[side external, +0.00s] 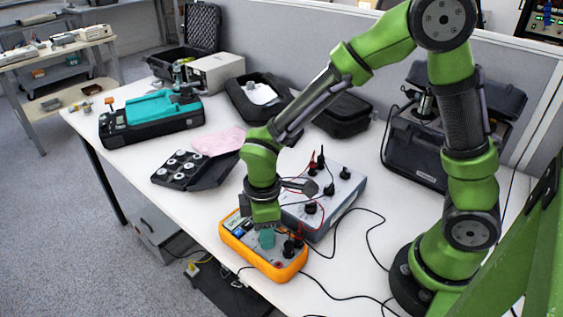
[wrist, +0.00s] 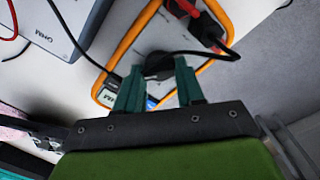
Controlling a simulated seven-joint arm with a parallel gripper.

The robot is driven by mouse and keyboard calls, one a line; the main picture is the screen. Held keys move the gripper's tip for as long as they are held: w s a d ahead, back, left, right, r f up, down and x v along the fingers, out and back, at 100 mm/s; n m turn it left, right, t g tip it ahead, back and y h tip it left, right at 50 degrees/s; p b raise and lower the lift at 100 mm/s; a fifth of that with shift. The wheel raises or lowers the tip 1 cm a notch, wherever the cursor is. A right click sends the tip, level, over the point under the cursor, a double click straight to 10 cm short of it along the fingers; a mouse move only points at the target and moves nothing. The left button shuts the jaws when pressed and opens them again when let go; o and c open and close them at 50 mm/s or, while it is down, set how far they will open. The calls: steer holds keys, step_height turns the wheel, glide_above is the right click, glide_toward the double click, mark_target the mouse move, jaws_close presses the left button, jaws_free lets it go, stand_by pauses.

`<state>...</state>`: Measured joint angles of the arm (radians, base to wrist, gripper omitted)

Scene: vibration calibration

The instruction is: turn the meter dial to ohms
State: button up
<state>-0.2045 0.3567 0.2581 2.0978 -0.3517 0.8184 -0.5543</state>
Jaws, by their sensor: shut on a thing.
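The meter (side external: 281,269) is a grey-faced handheld unit in an orange case, lying on the white table near its front edge. In the wrist view the meter (wrist: 125,45) fills the upper middle. Its round dark dial (wrist: 158,65) sits between my two teal fingertips. My gripper (wrist: 157,80) is shut on the dial from above; in the side view my gripper (side external: 267,238) hides the dial. Red and black plugs (side external: 294,245) stand in the meter's lower end. The dial's pointer and markings cannot be read.
A grey box (side external: 338,195) with knobs, plugs and leads stands right behind the meter. Black cables (side external: 345,250) run over the table to the right. A black tray of discs (side external: 182,170) and a teal-and-black case (side external: 150,120) lie to the left.

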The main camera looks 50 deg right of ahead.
steer(key=shift+w, duration=0.1)
stand_by(0.4)
steer(key=o, duration=1)
steer(key=shift+o, duration=0.2)
steer(key=shift+r, duration=0.15)
step_height(320, 180, up, 17)
